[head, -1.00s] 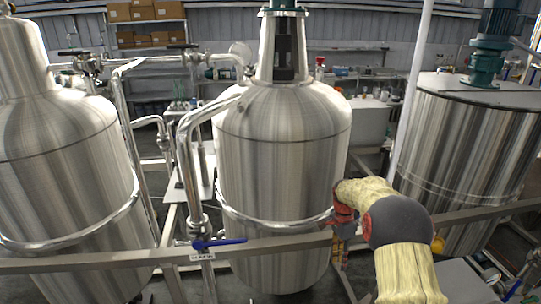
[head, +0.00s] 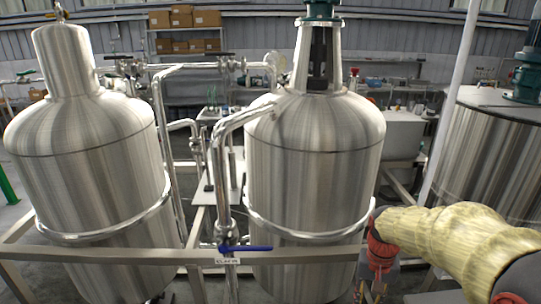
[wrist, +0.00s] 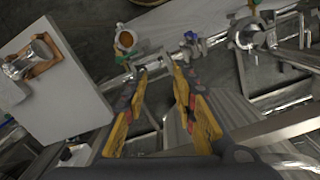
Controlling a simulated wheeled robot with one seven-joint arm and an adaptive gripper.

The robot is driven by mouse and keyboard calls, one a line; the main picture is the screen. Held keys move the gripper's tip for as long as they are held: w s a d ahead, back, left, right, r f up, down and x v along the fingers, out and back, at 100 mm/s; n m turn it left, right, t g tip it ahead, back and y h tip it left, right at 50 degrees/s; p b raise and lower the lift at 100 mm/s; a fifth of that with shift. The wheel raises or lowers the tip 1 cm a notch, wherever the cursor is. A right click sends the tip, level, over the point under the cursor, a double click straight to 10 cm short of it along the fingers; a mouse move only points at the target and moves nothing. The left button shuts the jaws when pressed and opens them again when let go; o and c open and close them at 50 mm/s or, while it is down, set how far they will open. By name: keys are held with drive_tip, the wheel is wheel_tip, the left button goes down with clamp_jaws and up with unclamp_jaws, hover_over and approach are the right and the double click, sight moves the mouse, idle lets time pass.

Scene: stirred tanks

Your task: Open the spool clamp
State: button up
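I cannot make out with certainty which part is the spool clamp. In the head view a steel pipe with a blue lever (head: 245,248) runs down in front of the middle tank, with a small white label (head: 228,261) on the rail below it. In the wrist view a small blue fitting (wrist: 190,38) sits on a steel pipe beyond the fingertips, and a round orange-brown part (wrist: 126,40) is left of it. My gripper (wrist: 156,75) is open, with its yellow fingers apart and nothing visible between them. In the head view its fingers are not clear.
A grey horizontal rail (head: 130,256) crosses in front of the tanks. The middle steel tank (head: 312,170) and left tank (head: 85,160) stand behind it. A pale panel (wrist: 65,105) bearing a metal part in a brown frame (wrist: 38,60) lies left of my fingers in the wrist view.

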drive_tip(key=s+a+r+n+t, duration=0.2)
drive_tip(key=s+a+r+t, duration=0.1)
drive_tip(key=s+r, duration=0.5)
drive_tip(key=s+a+r+n+t, duration=0.25)
drive_tip(key=s+a+r, duration=0.2)
drive_tip(key=s, duration=0.55)
drive_tip(key=w+d+f+n+g+b, duration=0.1)
drive_tip(key=w+d+f+n+b, duration=0.2)
drive_tip(key=f, duration=1)
drive_tip(key=w+d+f+n+g+b, duration=0.1)
drive_tip(key=w+d+f+n+b, duration=0.2)
drive_tip(key=f, duration=1)
drive_tip(key=w+d+f+n+g+b, duration=0.1)
drive_tip(key=w+d+f+n+b, duration=0.2)
drive_tip(key=w+d+f+n, duration=0.5)
drive_tip(key=shift+w+d+f+n+b, duration=0.2)
drive_tip(key=shift+w+f+n, duration=0.75)
drive_tip(key=shift+w+f, duration=0.45)
drive_tip(key=shift+w+d+f+n+b, duration=0.1)
drive_tip(key=shift+w+f+n+b, duration=0.05)
drive_tip(key=shift+w+f+n, duration=1.15)
drive_tip(key=shift+s+f+m, duration=0.15)
drive_tip(key=shift+f+m, duration=0.05)
drive_tip(key=shift+m, duration=0.2)
